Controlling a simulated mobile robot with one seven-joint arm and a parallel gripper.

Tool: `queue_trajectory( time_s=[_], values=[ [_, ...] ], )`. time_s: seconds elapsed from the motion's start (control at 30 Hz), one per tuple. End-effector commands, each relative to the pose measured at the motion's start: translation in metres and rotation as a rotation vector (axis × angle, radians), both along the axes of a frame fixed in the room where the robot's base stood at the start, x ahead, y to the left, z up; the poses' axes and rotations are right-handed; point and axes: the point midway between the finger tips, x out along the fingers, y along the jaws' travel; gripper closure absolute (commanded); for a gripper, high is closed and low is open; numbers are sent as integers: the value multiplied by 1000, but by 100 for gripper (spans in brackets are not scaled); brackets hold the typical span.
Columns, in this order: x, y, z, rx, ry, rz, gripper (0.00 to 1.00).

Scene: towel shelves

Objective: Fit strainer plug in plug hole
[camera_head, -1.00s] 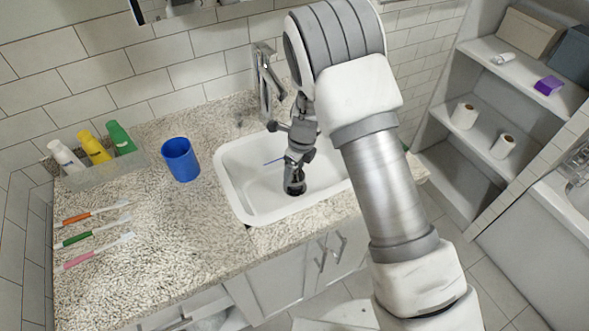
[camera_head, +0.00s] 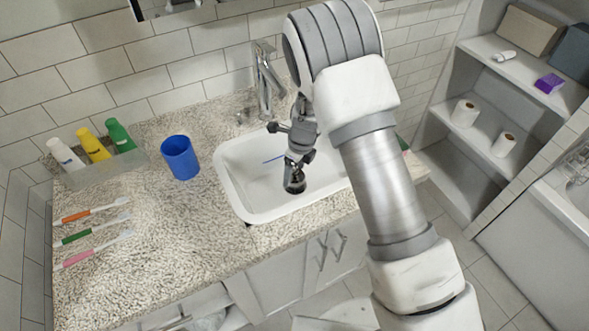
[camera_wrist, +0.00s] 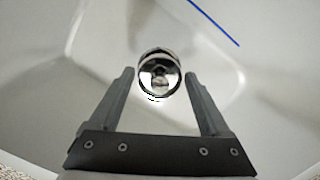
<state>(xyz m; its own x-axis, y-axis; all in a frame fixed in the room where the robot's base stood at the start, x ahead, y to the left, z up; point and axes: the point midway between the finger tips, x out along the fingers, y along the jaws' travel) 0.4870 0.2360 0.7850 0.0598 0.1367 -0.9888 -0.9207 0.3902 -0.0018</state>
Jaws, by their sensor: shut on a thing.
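The strainer plug (camera_wrist: 160,73) is a round, shiny metal piece between the fingertips of my gripper (camera_wrist: 160,76). My gripper is shut on it, with one finger at each side. In the head view my gripper (camera_head: 295,168) points down into the white sink basin (camera_head: 237,190). The dark round end (camera_head: 294,186) under it is low over the basin floor. The plug hole is not clearly visible; the plug and gripper cover that part of the floor. A thin dark arc shows just below the plug in the wrist view. I cannot tell whether the plug touches the hole.
A thin blue stick (camera_wrist: 214,23) lies in the basin near the plug. The faucet (camera_head: 264,80) stands behind the basin. A blue cup (camera_head: 180,158), several toothbrushes (camera_head: 95,230) and a bottle tray (camera_head: 100,172) are on the counter to the left.

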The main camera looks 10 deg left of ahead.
Motion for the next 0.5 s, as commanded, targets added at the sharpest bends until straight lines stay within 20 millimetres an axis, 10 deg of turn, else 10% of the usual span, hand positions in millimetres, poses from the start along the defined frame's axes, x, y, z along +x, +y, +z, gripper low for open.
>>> queue_trajectory(
  time_s=[0.5],
  values=[
    [0,0,-14,0,-1,1,74]
  ],
)
